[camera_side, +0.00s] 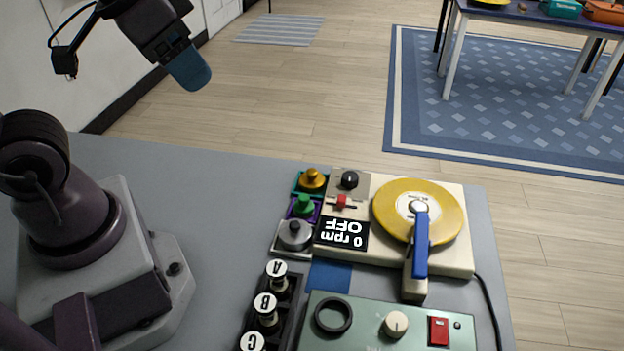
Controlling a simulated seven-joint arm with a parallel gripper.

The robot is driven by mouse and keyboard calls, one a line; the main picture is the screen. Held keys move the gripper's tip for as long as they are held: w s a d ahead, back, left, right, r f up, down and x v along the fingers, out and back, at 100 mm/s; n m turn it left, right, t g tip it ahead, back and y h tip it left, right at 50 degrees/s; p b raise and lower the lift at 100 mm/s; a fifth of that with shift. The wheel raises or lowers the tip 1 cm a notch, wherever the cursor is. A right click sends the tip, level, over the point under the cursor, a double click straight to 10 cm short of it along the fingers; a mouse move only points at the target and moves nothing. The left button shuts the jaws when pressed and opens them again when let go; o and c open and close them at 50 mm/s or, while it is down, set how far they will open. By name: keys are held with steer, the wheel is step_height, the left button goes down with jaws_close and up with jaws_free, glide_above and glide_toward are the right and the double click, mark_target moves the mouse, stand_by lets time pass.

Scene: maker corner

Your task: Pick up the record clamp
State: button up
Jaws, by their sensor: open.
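My gripper (188,68) is at the upper left, high above the table and well away from the turntable. It is seen from the side, with blue fingertips, and nothing shows between them. The cream turntable (455,262) stands at the right of the table with a yellow record (388,205) on it. A blue arm (421,250) lies over the record, its pale tip near the centre label. Left of the turntable are a silver knobbed disc (294,236), a green knobbed piece (303,205) and a gold one (312,180). I cannot tell for sure which piece is the record clamp.
The turntable display (341,233) reads "0 rpm OFF". A dark rack (287,309) holds lettered pieces A, B and C. A green box (365,332) with a black ring, knob and red switch stands in front.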

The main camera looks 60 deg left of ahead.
steer(key=w+f+n+g, duration=0.2)
steer(key=w+f+g, duration=0.1)
steer(key=w+f, duration=0.3)
steer(key=n+g+y, duration=0.1)
steer(key=n+g, duration=0.2)
steer(key=n, duration=2)
glide_toward(312, 171)
steer(key=f, duration=0.6)
steer(key=a+f, duration=0.1)
steer(key=f, duration=0.2)
steer(key=shift+s+f, duration=0.3)
jaws_close()
steer(key=shift+r, duration=0.15)
